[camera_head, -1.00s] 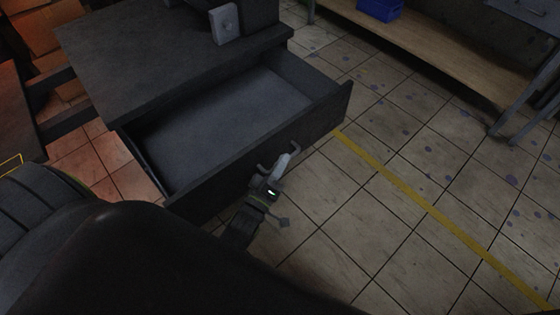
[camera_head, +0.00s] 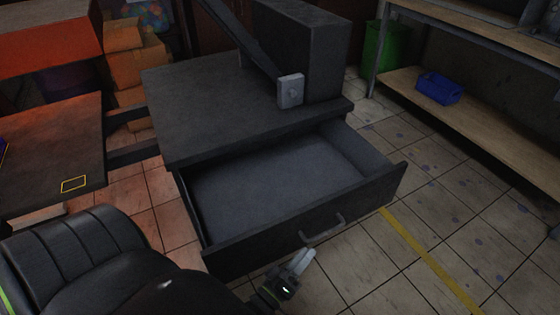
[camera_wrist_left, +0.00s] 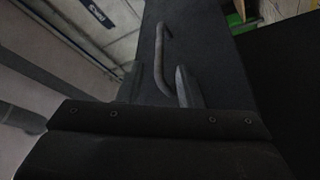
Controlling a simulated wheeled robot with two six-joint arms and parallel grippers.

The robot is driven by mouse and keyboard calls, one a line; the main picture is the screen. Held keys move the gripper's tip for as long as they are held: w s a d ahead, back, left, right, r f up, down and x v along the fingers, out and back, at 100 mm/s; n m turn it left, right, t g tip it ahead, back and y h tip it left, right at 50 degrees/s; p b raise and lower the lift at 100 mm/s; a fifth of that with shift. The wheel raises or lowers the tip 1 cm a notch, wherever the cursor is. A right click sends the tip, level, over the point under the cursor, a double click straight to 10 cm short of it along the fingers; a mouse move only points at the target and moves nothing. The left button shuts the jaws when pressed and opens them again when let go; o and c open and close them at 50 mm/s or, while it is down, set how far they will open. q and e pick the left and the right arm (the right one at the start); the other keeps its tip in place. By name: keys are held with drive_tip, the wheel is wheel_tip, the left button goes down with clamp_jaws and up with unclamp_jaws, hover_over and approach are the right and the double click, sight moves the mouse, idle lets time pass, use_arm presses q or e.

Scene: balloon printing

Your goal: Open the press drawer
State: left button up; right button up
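The press drawer (camera_head: 285,185) is dark grey, pulled well out of the press cabinet, and looks empty inside. Its bar handle (camera_head: 323,230) is on the front panel, right of centre. My left gripper (camera_head: 302,260) is just in front of and below the handle, with light grey fingers apart from it. In the left wrist view the handle (camera_wrist_left: 160,58) shows beyond and between the two spread fingers, so the gripper (camera_wrist_left: 160,88) looks open and empty. My right gripper is not in view.
The press body (camera_head: 300,50) stands on the cabinet top (camera_head: 200,110). A dark table (camera_head: 50,150) is at left, with stacked boxes (camera_head: 125,70) behind. A shelf (camera_head: 480,110) with a blue bin (camera_head: 438,88) and a green bin (camera_head: 385,48) are at right. Tiled floor in front is free.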

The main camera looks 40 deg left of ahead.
use_arm(q)
drive_tip(key=v, duration=0.9)
drive_tip(key=shift+s, duration=0.3)
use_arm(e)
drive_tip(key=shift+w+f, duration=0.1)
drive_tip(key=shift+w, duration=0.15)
use_arm(q)
drive_tip(key=shift+f, duration=0.1)
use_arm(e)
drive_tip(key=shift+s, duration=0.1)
